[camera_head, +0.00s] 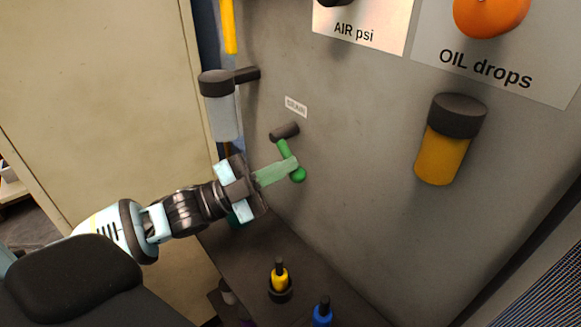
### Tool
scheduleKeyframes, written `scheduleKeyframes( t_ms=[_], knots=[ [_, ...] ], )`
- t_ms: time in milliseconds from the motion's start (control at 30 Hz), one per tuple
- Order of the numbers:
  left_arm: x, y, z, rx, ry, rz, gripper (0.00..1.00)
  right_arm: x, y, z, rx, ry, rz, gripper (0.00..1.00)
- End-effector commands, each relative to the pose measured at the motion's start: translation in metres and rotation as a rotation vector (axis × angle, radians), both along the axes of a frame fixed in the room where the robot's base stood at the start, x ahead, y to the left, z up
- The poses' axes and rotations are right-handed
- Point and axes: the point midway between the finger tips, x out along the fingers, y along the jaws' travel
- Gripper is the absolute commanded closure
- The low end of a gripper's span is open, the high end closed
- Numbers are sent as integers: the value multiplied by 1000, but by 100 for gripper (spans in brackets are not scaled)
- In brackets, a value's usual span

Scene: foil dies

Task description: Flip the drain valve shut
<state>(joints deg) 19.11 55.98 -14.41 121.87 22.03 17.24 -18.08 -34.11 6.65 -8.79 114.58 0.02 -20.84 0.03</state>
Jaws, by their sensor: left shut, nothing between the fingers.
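The drain valve (284,131) is a dark stub on the grey panel, under a small label that seems to read DRAIN. Its green lever (284,149) points down and slightly right, ending in a green ball knob (298,175). My left gripper (290,165) reaches in from the left, with its pale green fingers shut and empty. The fingertips overlap the lever just above the knob; they look to be at or touching it, but exact contact is hard to tell. The fingers hide part of the lever. My right gripper is out of view.
A grey-capped clear bowl (222,115) hangs left of the valve. An amber bowl (442,155) is on the panel at right, below the OIL drops plate (530,75). Yellow-topped (280,279) and blue-topped (322,314) items stand on the dark ledge below.

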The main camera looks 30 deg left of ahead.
Motion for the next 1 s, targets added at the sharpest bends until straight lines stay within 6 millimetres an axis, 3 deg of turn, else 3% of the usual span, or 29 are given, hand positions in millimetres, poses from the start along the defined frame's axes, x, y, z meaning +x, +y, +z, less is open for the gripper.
scheduleKeyframes(
  t_ms=[600,800,1000],
  knots=[
    [9,24,-17,531,-194,2,100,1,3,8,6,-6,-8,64],
    [11,30,-20,644,-234,2,100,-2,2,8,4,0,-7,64],
    [13,34,-22,635,-230,2,100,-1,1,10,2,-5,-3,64]
  ],
)
